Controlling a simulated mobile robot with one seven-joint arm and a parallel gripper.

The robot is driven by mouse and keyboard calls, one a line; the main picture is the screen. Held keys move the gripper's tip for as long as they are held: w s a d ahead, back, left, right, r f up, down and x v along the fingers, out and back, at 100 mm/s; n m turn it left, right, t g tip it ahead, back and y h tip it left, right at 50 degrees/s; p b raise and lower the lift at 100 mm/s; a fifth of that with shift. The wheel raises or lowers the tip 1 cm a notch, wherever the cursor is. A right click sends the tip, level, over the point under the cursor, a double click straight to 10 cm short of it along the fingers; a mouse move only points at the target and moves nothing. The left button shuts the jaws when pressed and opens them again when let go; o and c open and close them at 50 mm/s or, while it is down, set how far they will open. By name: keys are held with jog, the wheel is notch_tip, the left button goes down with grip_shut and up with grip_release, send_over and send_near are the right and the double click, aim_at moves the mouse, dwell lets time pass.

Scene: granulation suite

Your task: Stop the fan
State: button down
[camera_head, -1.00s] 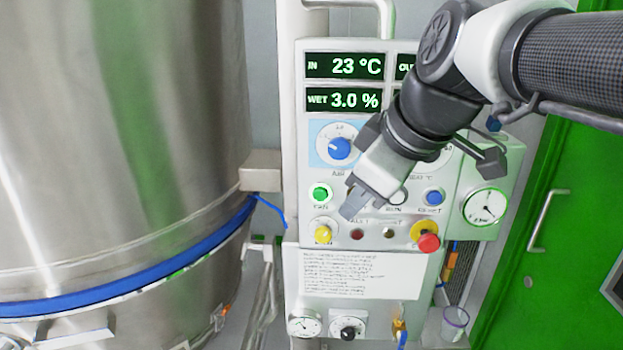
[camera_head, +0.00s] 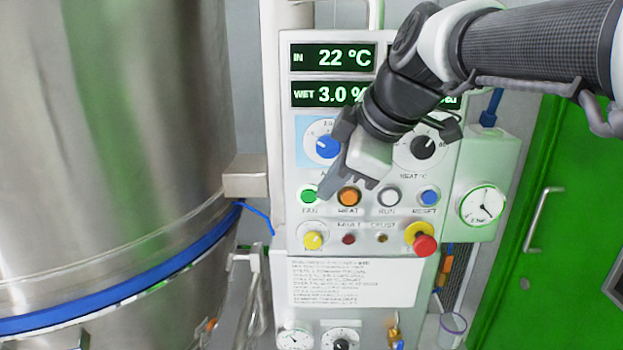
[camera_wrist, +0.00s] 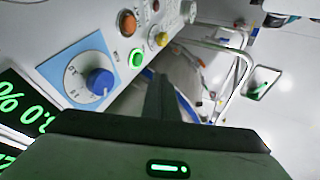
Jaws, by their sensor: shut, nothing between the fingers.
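The control panel (camera_head: 375,215) stands upright in the middle of the head view. The green FAN button (camera_head: 309,195) is at its left, under the blue air knob (camera_head: 327,147). My gripper (camera_head: 322,197) is shut and empty, its tips just right of the FAN button; I cannot tell whether they touch it. In the wrist view the green button (camera_wrist: 137,58) shows beyond and left of the fingers (camera_wrist: 158,80), glowing green. The orange HEAT button (camera_head: 349,196) is just right of the fingertips.
The RUN button (camera_head: 390,197), blue RESET button (camera_head: 429,197), yellow knob (camera_head: 313,240) and red emergency stop (camera_head: 425,245) are close by on the panel. A large steel vessel (camera_head: 110,150) fills the left. A green door (camera_head: 560,200) is at the right.

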aim_at(310, 194)
jog(key=w+f, duration=0.2)
jog(key=w+a+f, duration=0.1)
jog(key=w, duration=0.1)
jog(key=w+a+f, duration=0.1)
jog(key=w+f, duration=0.1)
jog(key=shift+w+a+f, duration=0.1)
jog(key=shift+a+f, duration=0.1)
jog(key=shift+f, duration=0.15)
jog(key=shift+w, duration=0.6)
jog(key=shift+w+f+b, duration=0.1)
jog(key=shift+w+b, duration=0.25)
jog(key=shift+w, duration=0.2)
jog(key=shift+w+d, duration=0.15)
jog(key=shift+w, duration=0.1)
jog(key=shift+r, duration=0.3)
